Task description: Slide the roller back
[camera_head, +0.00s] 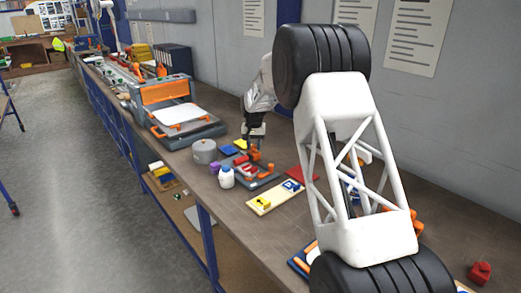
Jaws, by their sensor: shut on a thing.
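My gripper (254,146) points down over the workbench and is shut on a small orange part (256,155). This part is at a dark tray (264,184) that also bears red and white pieces. The orange part may belong to the roller, but at this size I cannot tell; no roller shows clearly. The fingertips and their exact hold are too small to make out.
A grey machine with an orange frame (165,91) stands at left. A red block (480,272) lies at lower right. My white arm link hides much of the bench.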

